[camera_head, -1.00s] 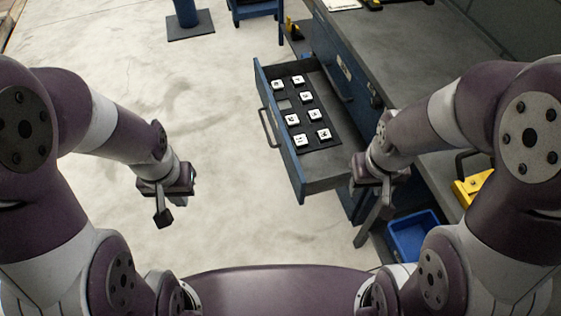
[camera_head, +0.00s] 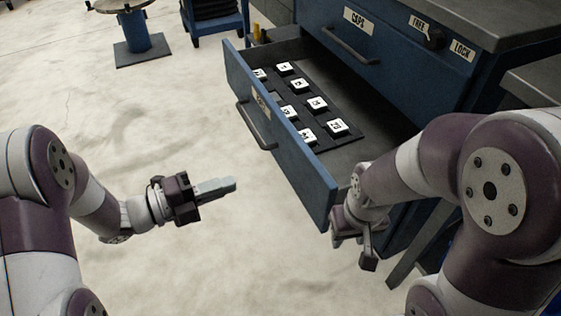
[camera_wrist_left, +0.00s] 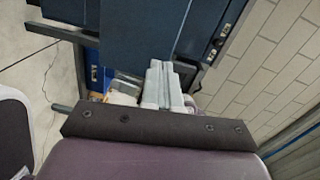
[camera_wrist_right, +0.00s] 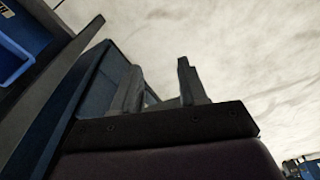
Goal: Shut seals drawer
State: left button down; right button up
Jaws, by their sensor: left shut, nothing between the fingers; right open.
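The open drawer (camera_head: 282,137) of a blue cabinet sticks out to the left in the head view, with a bar handle (camera_head: 254,124) on its front and a partly hidden label. Inside, a dark tray holds several white numbered pieces (camera_head: 317,104). My left gripper (camera_head: 232,185) is shut and empty, left of the drawer front and apart from it, its fingers pointing right. Its closed fingers also show in the left wrist view (camera_wrist_left: 164,85). My right gripper (camera_head: 368,252) is open and empty beside the drawer's near end. Its spread fingers show in the right wrist view (camera_wrist_right: 158,85).
A shut drawer labelled CAPS (camera_head: 352,42) sits above the open one. A knob (camera_head: 434,40) stands between FREE and LOCK labels. A round-topped blue stand (camera_head: 137,38) and a blue cart (camera_head: 213,22) stand at the back. The floor left of the drawer is clear.

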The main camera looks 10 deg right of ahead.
pick_arm(q)
jog(key=r+m, duration=0.1)
jog(key=b, duration=0.5)
send_near(302, 157)
jog(key=shift+h, duration=0.4)
jog(key=x, duration=0.4)
jog(key=f+x, duration=0.1)
jog(key=shift+w+d, duration=0.1)
jog(key=shift+d, duration=0.3)
jog(key=shift+w+d+r, duration=0.15)
jog(key=shift+d+r, duration=0.05)
jog(key=shift+d, duration=0.25)
pick_arm(e)
notch_tip(302, 157, down, 5)
jog(key=shift+s+f, duration=0.15)
jog(key=shift+f, duration=0.05)
pick_arm(q)
jog(key=shift+d, duration=0.1)
